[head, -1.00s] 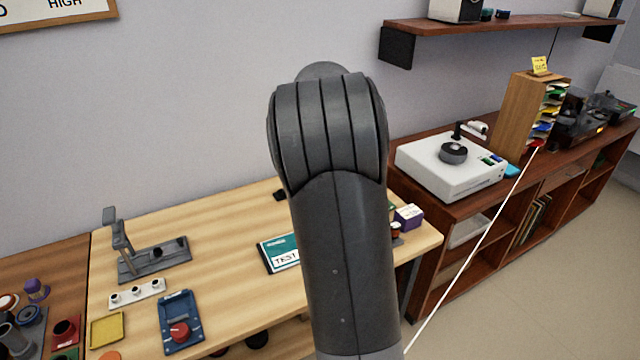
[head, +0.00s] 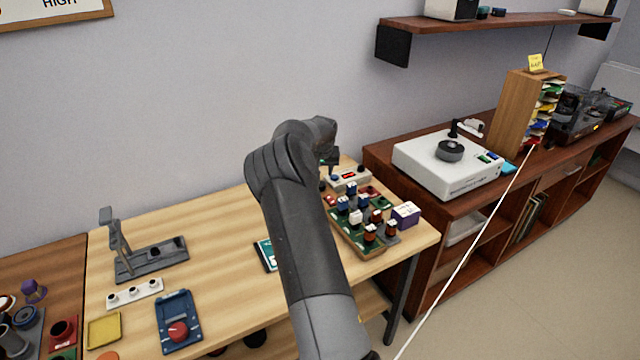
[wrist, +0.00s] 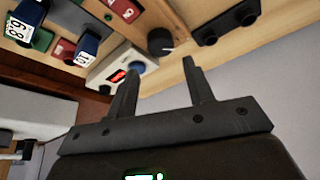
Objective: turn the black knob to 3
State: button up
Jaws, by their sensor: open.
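The black knob (wrist: 160,41) shows near the top middle of the wrist view, on the light wooden table. It lies just beyond the fingertips, roughly in line with the gap between them. My gripper (wrist: 160,68) is open, with two dark fingers apart and nothing between them. It does not appear to touch the knob. In the head view the knob does not show clearly, and my arm covers that part of the table. A dark part of my gripper (head: 330,157) shows above the table's back edge.
A small white device with a red display (head: 348,178) stands close to my gripper. In front of it is a tray (head: 350,246) of several coloured parts. A blue box with a red knob (head: 179,331) is at the front left. A black two-hole block (wrist: 224,25) lies near the knob.

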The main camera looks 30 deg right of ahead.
jog(key=x, duration=0.8)
jog(key=shift+w+d, duration=0.1)
jog(key=c, duration=0.7)
